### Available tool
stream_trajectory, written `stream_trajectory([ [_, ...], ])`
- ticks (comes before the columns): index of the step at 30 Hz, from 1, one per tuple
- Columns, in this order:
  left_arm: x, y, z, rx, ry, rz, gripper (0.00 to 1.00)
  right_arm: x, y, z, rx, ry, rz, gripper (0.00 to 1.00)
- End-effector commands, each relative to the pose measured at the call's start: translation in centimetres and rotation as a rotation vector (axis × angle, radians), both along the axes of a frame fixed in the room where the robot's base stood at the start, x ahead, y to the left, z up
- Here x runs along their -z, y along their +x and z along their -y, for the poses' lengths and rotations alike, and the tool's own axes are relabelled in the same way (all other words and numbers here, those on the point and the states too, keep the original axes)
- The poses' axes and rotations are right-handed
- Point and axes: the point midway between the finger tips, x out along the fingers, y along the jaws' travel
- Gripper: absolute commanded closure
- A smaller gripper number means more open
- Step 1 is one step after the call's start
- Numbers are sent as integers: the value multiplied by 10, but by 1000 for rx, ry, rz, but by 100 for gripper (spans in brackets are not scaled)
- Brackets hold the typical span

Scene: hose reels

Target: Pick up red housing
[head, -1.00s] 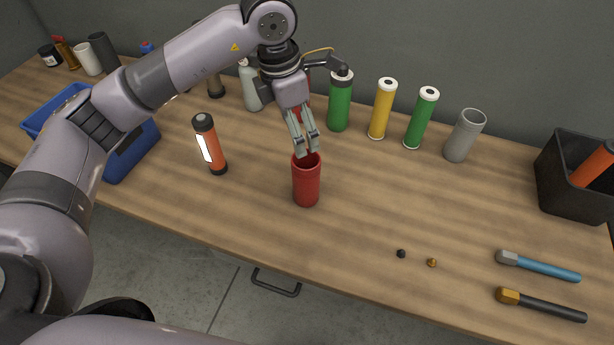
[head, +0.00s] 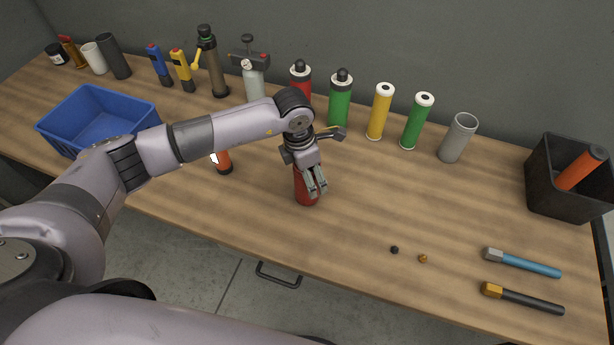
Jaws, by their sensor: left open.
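The red housing (head: 304,193) stands upright on the wooden workbench, near the middle. My left gripper (head: 317,192) points down right at it and covers its upper part and its opening. The gripper's fingers are open. I cannot tell whether they are around the housing, inside its rim or just in front of it. My right gripper is not in view.
A blue bin (head: 95,120) stands at left, a black bin (head: 565,190) with an orange cylinder at right. Green and yellow cylinders and a grey tube (head: 457,138) line the back. Two tools (head: 530,263) and two small fittings lie front right.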

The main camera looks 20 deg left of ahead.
Motion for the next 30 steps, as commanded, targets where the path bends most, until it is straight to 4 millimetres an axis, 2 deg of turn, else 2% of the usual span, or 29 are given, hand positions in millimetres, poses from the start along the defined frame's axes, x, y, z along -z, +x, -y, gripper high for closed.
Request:
stream_trajectory([
  [9,7,0,0,1,2,0,26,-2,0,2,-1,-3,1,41],
  [30,6,0,0,1,1,-1,72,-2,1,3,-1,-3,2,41],
])
